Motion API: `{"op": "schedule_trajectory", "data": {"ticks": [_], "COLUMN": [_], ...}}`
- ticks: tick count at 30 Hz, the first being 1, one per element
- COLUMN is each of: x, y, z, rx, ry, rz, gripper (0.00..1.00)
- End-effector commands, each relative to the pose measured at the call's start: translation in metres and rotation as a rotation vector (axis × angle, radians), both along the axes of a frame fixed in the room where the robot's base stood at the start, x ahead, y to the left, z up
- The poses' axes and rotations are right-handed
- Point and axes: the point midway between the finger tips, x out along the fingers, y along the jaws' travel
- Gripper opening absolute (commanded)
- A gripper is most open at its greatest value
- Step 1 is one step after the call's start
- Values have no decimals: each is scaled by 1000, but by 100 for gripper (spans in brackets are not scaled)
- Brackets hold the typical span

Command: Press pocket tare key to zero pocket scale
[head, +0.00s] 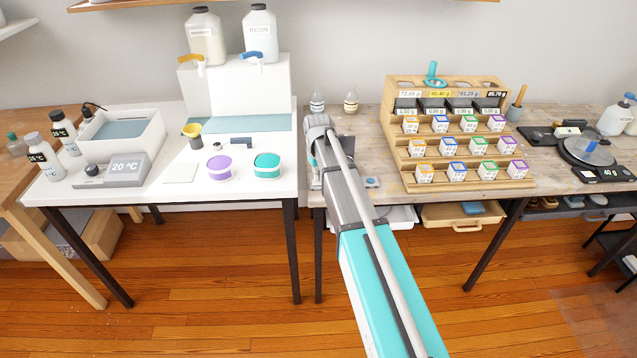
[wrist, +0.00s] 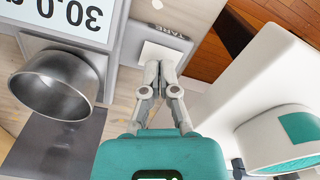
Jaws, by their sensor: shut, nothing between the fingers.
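A pale square key (wrist: 157,52) sits beside the printed word TARE. My gripper (wrist: 160,68) is shut and empty, with its fingertips over the near part of this key. I cannot tell whether they touch it. A round metal cup (wrist: 58,84) stands beside the display. In the head view, my arm hides my fingertips and most of this scale.
The table edge is near the scale, with wooden floor (wrist: 268,22) beyond. In the head view, a stepped wooden rack (head: 400,150) with several small boxes stands to the right. Another scale (head: 604,173) showing 40 g is at the far right. The white table (head: 120,196) is to the left.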

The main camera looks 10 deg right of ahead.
Motion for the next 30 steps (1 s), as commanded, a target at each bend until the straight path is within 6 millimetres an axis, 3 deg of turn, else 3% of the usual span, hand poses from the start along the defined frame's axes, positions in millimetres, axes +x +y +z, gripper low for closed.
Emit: {"op": "schedule_trajectory", "data": {"ticks": [30], "x": [0], "y": [0], "z": [-11], "rx": [0], "ry": [0], "rz": [0], "gripper": [0]}}
